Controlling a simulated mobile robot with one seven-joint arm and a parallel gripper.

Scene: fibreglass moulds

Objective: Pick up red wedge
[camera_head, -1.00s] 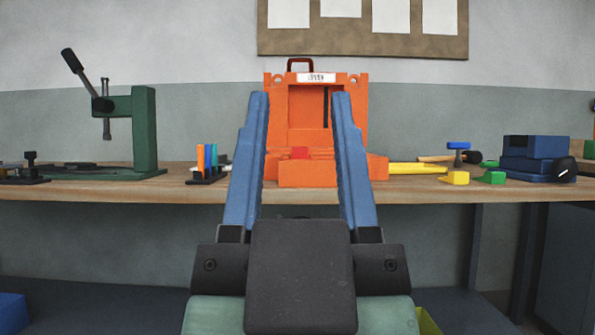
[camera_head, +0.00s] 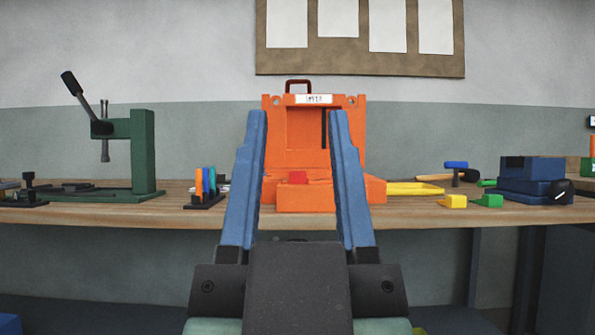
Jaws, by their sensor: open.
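The red wedge (camera_head: 298,177) is a small red block at the front of the orange mould (camera_head: 310,202) on the workbench. It shows between my gripper's two blue fingers. Only its front and top show, and I cannot tell how deep it sits in the orange body. My gripper (camera_head: 297,115) is open and empty, with its fingers spread wide and pointing toward the bench. The fingers overlap the mould's sides in the picture, but the gripper appears to be nearer to me than the bench.
A green press (camera_head: 141,150) stands at left, beside a rack of coloured tools (camera_head: 206,188). To the right lie a yellow bar (camera_head: 415,188), a yellow wedge (camera_head: 453,201), a green wedge (camera_head: 489,200) and a blue block (camera_head: 533,180). The wooden bench (camera_head: 420,214) has a clear front edge.

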